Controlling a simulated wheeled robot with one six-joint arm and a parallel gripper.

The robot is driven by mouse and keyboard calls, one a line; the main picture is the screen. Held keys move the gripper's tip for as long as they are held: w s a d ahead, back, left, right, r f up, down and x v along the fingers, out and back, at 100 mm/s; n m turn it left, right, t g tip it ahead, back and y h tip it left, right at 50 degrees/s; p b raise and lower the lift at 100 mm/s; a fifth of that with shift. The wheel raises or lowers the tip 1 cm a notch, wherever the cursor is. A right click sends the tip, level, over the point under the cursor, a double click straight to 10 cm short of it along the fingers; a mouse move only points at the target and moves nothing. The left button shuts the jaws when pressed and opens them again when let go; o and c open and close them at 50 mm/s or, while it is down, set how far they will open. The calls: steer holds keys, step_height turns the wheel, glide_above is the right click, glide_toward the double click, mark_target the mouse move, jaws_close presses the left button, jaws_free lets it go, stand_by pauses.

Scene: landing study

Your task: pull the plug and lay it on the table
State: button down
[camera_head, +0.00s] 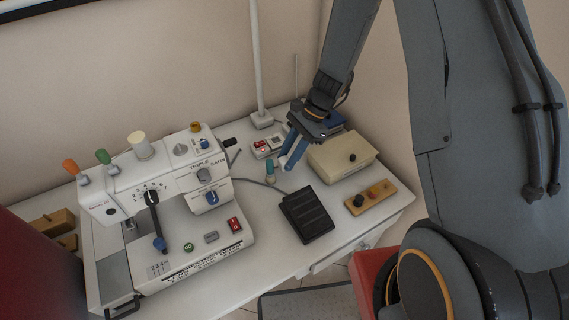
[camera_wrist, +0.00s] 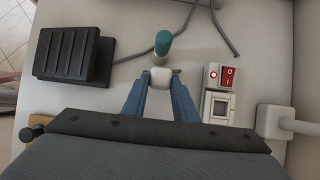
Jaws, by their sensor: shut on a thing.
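My gripper (camera_wrist: 161,88) has its two blue fingers closed on the white plug (camera_wrist: 161,77), which shows between the fingertips in the wrist view. In the head view my gripper (camera_head: 287,164) is low over the table (camera_head: 328,199), and I cannot make out the plug there. The outlet block (camera_wrist: 217,103) is apart from the plug, to its right in the wrist view, with a lit red switch and an uncovered socket face. The block also shows in the head view (camera_head: 267,146). I cannot tell whether the plug touches the table.
A teal spool (camera_wrist: 163,42) stands close beyond the plug. A black pedal (camera_head: 307,215), a cream box (camera_head: 342,157) and a wooden tray with knobs (camera_head: 357,205) are nearby. A sewing machine (camera_head: 170,215) fills the left. A white pole (camera_head: 257,75) stands behind the outlet.

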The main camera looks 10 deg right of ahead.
steer(key=shift+r+p, duration=1.3)
steer(key=shift+r, duration=0.65)
steer(key=shift+p, duration=0.5)
